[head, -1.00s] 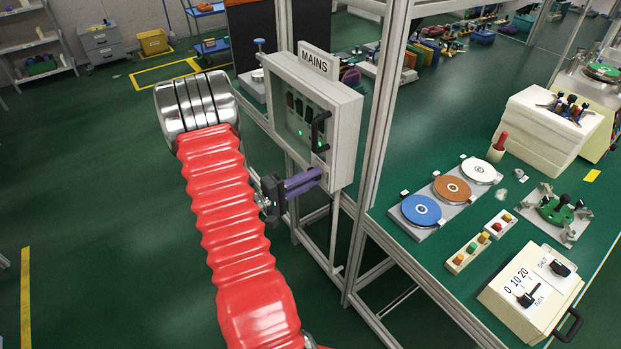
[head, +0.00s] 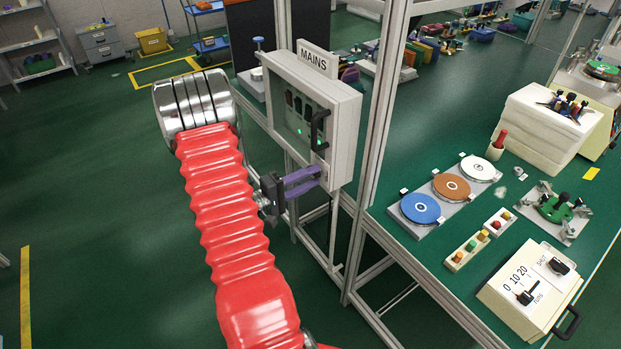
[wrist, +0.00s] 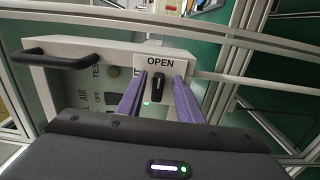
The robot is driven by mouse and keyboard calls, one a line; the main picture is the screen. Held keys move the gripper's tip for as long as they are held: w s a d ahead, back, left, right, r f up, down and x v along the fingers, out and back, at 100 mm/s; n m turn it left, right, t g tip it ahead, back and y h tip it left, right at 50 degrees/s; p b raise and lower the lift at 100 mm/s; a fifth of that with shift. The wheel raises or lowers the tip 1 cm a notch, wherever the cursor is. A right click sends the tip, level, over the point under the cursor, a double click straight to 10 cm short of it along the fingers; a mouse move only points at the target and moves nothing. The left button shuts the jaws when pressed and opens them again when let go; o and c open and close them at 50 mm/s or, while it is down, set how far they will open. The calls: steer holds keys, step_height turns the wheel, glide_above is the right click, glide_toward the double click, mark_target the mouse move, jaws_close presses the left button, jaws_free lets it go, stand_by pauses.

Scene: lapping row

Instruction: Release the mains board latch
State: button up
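The mains board (head: 345,125) is a pale box with a MAINS sign and a black handle (head: 318,131) on its door, mounted on a metal frame. In the wrist view the latch (wrist: 156,88) is a small black lever below the OPEN label (wrist: 160,62) on the board (wrist: 95,47). My gripper (head: 318,177) is at the board's lower edge. Its two purple fingers are apart, one on each side of the latch in the wrist view (wrist: 161,77); gaps show on both sides. The latch is hidden in the head view.
Metal frame posts (head: 378,130) stand right beside the board. The green bench (head: 455,210) to the right carries a plate with coloured discs, button boxes and a cream control box (head: 530,290). The floor to the left is clear.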

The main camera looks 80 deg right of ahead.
steer(key=v, duration=1.3)
steer(key=shift+w+a, duration=0.25)
stand_by(0.4)
